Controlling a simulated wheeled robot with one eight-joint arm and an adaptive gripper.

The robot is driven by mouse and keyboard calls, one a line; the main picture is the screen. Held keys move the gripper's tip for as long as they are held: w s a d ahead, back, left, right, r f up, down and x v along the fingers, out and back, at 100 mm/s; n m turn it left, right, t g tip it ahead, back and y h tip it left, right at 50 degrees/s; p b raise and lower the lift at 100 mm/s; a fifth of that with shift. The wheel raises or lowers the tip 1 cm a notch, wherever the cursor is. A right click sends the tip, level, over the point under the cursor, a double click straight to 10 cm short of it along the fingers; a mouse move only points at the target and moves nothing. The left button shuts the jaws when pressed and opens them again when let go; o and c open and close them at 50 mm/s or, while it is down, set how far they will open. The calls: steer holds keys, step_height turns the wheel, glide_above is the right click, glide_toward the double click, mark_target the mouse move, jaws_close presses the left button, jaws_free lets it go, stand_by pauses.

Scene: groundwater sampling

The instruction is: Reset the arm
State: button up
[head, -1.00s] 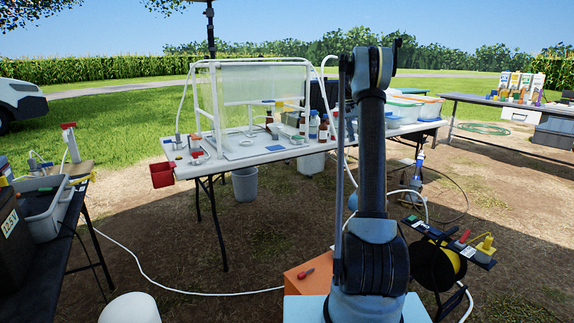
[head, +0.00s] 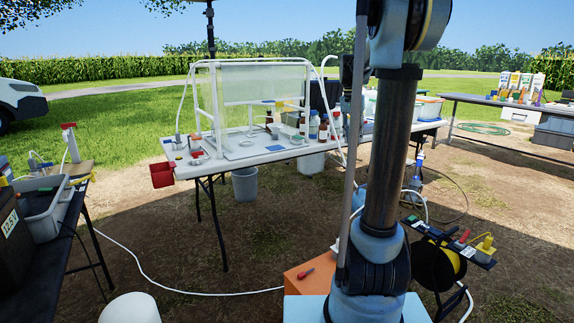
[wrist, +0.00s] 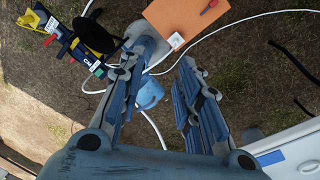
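My gripper (wrist: 162,62) shows in the wrist view, with its two long fingers apart and nothing held between them. It hangs above bare ground and a white hose (wrist: 215,33). In the head view my arm rises from its base at the lower right and runs out of the top edge, so my gripper does not show there.
A white sampling table (head: 240,153) with a clear enclosure and bottles stands ahead. A dark table with a grey tub (head: 42,212) is at left. An orange box (head: 299,281) with a red-handled tool and a cable reel (head: 428,268) are near my base.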

steer(key=s+a+f+n+t, duration=0.1)
steer(key=s+a+f, duration=0.15)
steer(key=s, duration=0.75)
steer(key=s+a+f+n, duration=0.2)
steer(key=s+f, duration=0.2)
steer(key=s, duration=0.7)
steer(key=s+a+f+n+t+y, duration=0.1)
steer(key=s+a+f+n, duration=0.1)
steer(key=s+f, duration=1.2)
steer(key=shift+f, duration=0.25)
steer(key=shift+a, duration=0.1)
steer(key=shift+w+f, duration=0.2)
steer(key=shift+w, duration=0.25)
steer(key=shift+o, duration=0.3)
